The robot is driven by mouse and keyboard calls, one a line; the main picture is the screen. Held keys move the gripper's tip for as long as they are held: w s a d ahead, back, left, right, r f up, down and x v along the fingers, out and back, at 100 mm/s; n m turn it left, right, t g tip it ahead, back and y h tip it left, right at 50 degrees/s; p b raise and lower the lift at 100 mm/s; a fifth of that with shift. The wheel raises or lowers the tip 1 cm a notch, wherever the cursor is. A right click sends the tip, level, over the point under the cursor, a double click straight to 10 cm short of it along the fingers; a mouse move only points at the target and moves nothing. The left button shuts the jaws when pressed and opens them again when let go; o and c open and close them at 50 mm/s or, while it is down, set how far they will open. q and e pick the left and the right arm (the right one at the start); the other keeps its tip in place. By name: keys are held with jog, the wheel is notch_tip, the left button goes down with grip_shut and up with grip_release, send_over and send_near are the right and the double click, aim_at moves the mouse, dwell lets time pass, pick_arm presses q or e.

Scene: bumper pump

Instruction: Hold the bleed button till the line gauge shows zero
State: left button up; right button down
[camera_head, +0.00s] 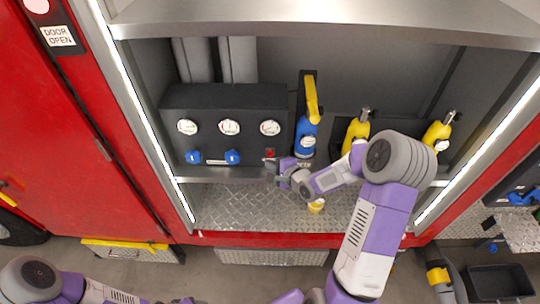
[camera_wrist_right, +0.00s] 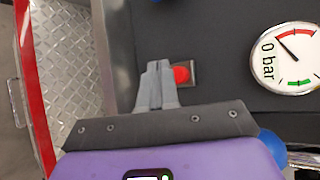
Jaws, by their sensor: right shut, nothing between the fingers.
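The red bleed button (camera_head: 270,153) sits on the dark pump panel, below the rightmost of three white gauges (camera_head: 270,128). In the right wrist view the button (camera_wrist_right: 181,74) shows on a small metal plate, just right of my fingertips. My right gripper (camera_head: 268,161) is shut and empty, close beside the button; I cannot tell whether it touches it. A gauge marked bar (camera_wrist_right: 287,60) shows at the right of the wrist view, its needle toward the upper left of the picture. Which gauge is the line gauge is not readable. My left gripper is out of view.
Two blue knobs (camera_head: 232,157) are left of the button. A blue and yellow nozzle (camera_head: 306,130) stands right of the panel, with yellow bottles (camera_head: 438,133) farther right. The tread-plate shelf (camera_head: 240,208) below is mostly clear.

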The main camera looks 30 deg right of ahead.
jog(key=s+a, duration=0.1)
jog(key=s, duration=0.1)
jog(key=s+a, duration=0.1)
jog(key=s, duration=0.1)
jog(key=shift+a, duration=0.2)
dwell(0.4)
jog(key=s+a+f+n+g+y+b, duration=0.1)
jog(key=s+a+f+n+g+b, duration=0.15)
jog(key=s+a+f+n, duration=0.4)
jog(key=s+a+f+n+g+y+b, duration=0.1)
jog(key=a+f+n+g+b, duration=0.2)
jog(key=f, duration=0.7)
jog(key=s+a+f+n+g+b, duration=0.1)
jog(key=s+a+f+n+g, duration=0.25)
jog(key=a+f, duration=0.4)
jog(key=s+a+f+n+g+b, duration=0.1)
jog(key=s+a+f+n+g, duration=0.1)
jog(key=s+f, duration=0.4)
jog(key=s+n+g, duration=0.1)
jog(key=s+n, duration=0.1)
jog(key=s, duration=0.1)
jog(key=shift+a+f+b, duration=0.25)
jog(key=shift+f+b, duration=0.05)
jog(key=shift+b, duration=0.1)
jog(key=shift+s+d, duration=0.1)
